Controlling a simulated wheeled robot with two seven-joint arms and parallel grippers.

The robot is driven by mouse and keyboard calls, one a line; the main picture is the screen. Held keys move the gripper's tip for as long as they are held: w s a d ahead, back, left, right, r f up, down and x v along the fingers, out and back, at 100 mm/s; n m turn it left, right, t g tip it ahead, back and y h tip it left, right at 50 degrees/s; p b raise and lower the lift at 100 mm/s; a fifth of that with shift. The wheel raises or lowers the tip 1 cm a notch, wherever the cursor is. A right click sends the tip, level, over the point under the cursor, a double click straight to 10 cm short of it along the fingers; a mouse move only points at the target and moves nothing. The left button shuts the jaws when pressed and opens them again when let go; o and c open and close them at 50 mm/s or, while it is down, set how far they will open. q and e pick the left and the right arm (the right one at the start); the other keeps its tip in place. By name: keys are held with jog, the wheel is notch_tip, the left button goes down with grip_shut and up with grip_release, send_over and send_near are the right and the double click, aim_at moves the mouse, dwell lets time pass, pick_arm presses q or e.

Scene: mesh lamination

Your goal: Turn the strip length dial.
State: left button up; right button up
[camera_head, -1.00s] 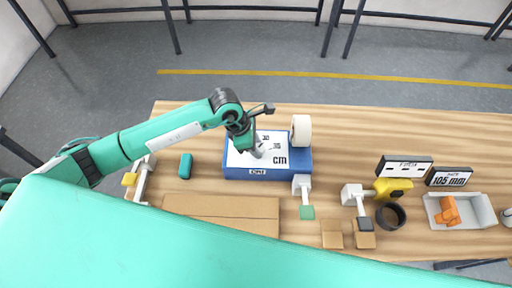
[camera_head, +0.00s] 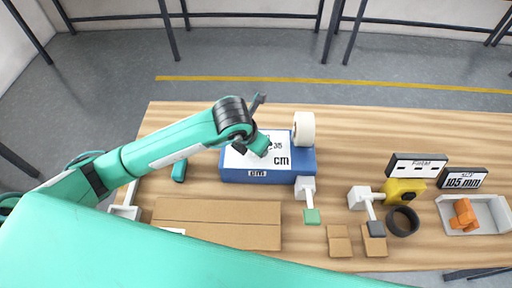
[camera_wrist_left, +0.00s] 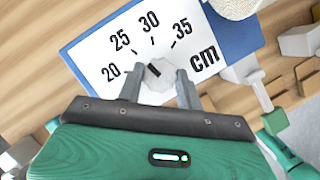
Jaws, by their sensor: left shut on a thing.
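The strip length dial (camera_wrist_left: 158,80) is a pale many-sided knob with a dark pointer mark, on a white face (camera_wrist_left: 100,47) printed 20, 25, 30, 35 and cm. The face tops a blue box (camera_head: 305,160) on the table. My left gripper (camera_wrist_left: 160,86) is shut on the dial, one finger on each side, in the left wrist view. The mark points up and left, near the 25. In the head view my left gripper (camera_head: 260,145) hides the dial. My right gripper is not in view.
A white tape roll (camera_head: 304,130) stands at the box's back right corner. A flat cardboard box (camera_head: 215,222) lies in front. A yellow tape measure (camera_head: 403,191), a dark ring (camera_head: 402,220) and a grey tray (camera_head: 490,207) are to the right.

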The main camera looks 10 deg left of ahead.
pick_arm(q)
jog(key=shift+n, duration=0.5)
jog(key=o, duration=1)
jog(key=b+v, duration=0.2)
jog(key=v, duration=1.1)
jog(key=shift+s+d+r+y+b, duration=0.2)
jog(key=shift+s+r+y+b, duration=0.1)
jog(key=shift+r+b, duration=0.1)
